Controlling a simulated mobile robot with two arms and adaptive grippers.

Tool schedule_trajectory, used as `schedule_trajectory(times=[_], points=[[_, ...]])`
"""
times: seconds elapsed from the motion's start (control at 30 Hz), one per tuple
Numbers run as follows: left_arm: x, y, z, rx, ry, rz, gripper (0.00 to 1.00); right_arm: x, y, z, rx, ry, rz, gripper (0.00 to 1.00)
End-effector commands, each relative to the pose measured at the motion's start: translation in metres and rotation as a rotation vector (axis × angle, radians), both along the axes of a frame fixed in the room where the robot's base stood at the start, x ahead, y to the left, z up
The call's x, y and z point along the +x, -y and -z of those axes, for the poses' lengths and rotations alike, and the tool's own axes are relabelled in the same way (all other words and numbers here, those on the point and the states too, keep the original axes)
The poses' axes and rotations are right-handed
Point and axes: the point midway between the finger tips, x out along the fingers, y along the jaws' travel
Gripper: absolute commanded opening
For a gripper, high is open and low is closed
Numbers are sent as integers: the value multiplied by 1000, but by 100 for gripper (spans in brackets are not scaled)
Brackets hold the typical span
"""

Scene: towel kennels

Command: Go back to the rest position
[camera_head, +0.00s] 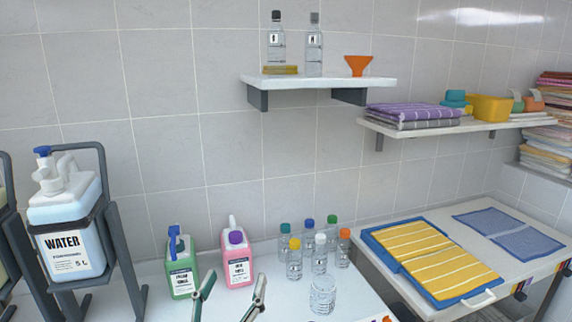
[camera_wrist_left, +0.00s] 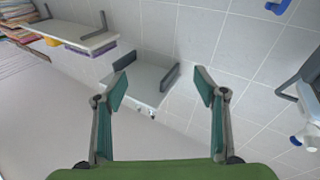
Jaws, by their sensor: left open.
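My left gripper (camera_head: 232,284) shows at the bottom of the head view, its two fingers spread apart in front of the white counter. In the left wrist view the left gripper (camera_wrist_left: 160,88) is open, with nothing between its green-padded fingers. A wall shelf (camera_wrist_left: 145,78) shows beyond the gap between them. My right gripper is not in view.
A green bottle (camera_head: 181,265), a pink bottle (camera_head: 237,258) and several small capped bottles (camera_head: 320,254) stand on the counter. A clear jar (camera_head: 322,295) is nearby. A water jug (camera_head: 66,230) sits in a dark stand at left. Yellow striped towels (camera_head: 435,262) lie on a table at right.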

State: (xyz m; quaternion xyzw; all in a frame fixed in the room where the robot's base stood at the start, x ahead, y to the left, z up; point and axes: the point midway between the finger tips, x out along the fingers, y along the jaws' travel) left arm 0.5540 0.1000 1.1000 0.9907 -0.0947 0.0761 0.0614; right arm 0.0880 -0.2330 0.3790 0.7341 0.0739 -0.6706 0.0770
Motion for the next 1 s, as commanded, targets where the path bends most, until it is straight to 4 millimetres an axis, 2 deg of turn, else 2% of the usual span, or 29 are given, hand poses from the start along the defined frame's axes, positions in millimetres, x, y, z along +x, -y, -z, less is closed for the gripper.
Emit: schedule_trajectory(times=[0.03, 0.13, 0.2, 0.3, 0.4, 0.53, 0.73, 1.0], points=[[-5, -22, 34, 13, -119, -66, 65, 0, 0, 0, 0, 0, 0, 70], [-26, -58, 98, 64, -354, -160, 65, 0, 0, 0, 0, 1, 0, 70], [-51, -76, 142, 107, -523, -193, 65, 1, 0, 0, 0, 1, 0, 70], [-96, -94, 197, 173, -755, -201, 65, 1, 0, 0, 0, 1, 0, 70], [-142, -102, 236, 232, -947, -173, 65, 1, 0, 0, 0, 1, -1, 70], [-198, -106, 269, 295, -1146, -107, 65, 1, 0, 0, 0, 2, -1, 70], [-277, -105, 295, 370, -1386, 27, 65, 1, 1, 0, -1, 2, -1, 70], [-263, -102, 369, 380, -1417, 36, 65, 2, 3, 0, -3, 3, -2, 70]])
